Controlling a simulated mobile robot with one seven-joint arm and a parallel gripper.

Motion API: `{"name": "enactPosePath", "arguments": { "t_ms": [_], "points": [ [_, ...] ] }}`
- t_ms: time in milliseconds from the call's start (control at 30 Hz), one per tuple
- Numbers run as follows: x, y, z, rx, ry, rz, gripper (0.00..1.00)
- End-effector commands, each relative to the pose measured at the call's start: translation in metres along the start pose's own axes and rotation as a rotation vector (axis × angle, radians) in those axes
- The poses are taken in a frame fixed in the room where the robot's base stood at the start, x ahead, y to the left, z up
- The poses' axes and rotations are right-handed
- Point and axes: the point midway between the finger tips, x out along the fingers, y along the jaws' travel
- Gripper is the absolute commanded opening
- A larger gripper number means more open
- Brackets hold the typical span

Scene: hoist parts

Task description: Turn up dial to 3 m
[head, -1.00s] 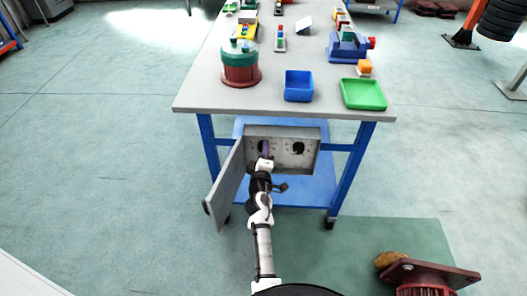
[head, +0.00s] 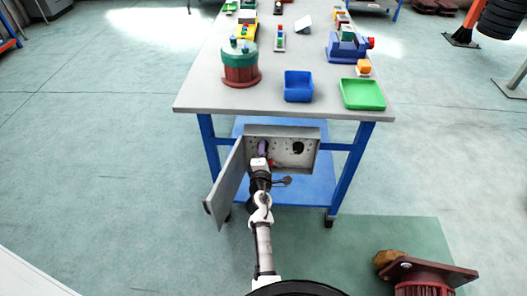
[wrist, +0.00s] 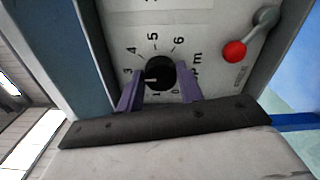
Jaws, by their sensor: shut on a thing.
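The left finger hides the scale near 2. In the head view my gripper (head: 262,150) reaches into the open grey box (head: 308,146) under the table, covering most of the left dial.
A red-knobbed lever (wrist: 235,51) stands right of the dial in the wrist view. The box door (head: 226,187) hangs open at the left. A second black dial (head: 298,147) is on the panel's right. The table (head: 217,103) overhangs the box.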

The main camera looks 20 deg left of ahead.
Motion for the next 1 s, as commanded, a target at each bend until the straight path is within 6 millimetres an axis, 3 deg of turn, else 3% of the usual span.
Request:
{"name": "enactPosePath", "arguments": {
  "t_ms": [233, 267, 433, 1000],
  "points": [
    [0.0012, 0.003, 0.0001, 0.001, 0.001, 0.005, 0.14],
    [0.0012, 0.003, 0.0001, 0.001, 0.001, 0.005, 0.38],
    [0.0008, 0.0021, 0.0, 0.002, 0.0, 0.004, 0.58],
    [0.0008, 0.0003, -0.0001, 0.002, 0.0, 0.001, 0.58]
  ]
}}
